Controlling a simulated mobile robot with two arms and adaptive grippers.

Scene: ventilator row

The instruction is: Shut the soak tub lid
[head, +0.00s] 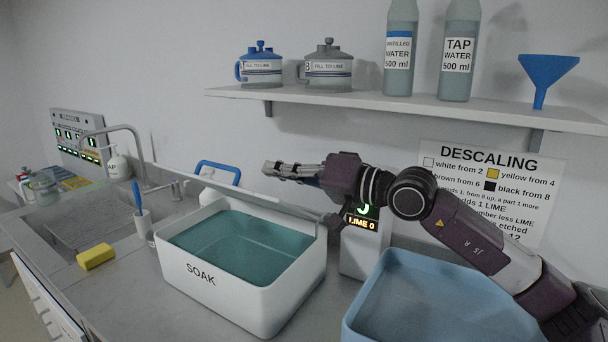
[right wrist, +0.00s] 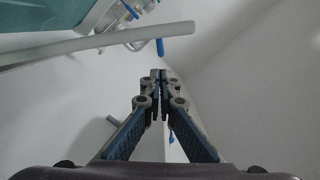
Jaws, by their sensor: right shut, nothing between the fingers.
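The soak tub (head: 225,292) is a white box marked SOAK, standing on the counter in the head view. Its top is open and teal liquid shows inside. A pale, thin edge (head: 240,194) runs along the back of the tub and looks like the raised lid, seen nearly edge-on. In the right wrist view a pale bar (right wrist: 90,45) crosses the upper left, likely that same edge. My right gripper (head: 272,168) is shut and empty, pointing left above and behind the tub's back side. Its fingertips (right wrist: 159,76) meet in the wrist view. My left gripper is not in view.
A blue tray (head: 440,300) stands right of the tub. A display unit (head: 362,250) reading LIME 0 is under my right forearm. A blue loop handle (head: 218,167) shows behind the tub. A yellow sponge (head: 96,257) and sink lie left. A shelf (head: 400,101) runs above.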

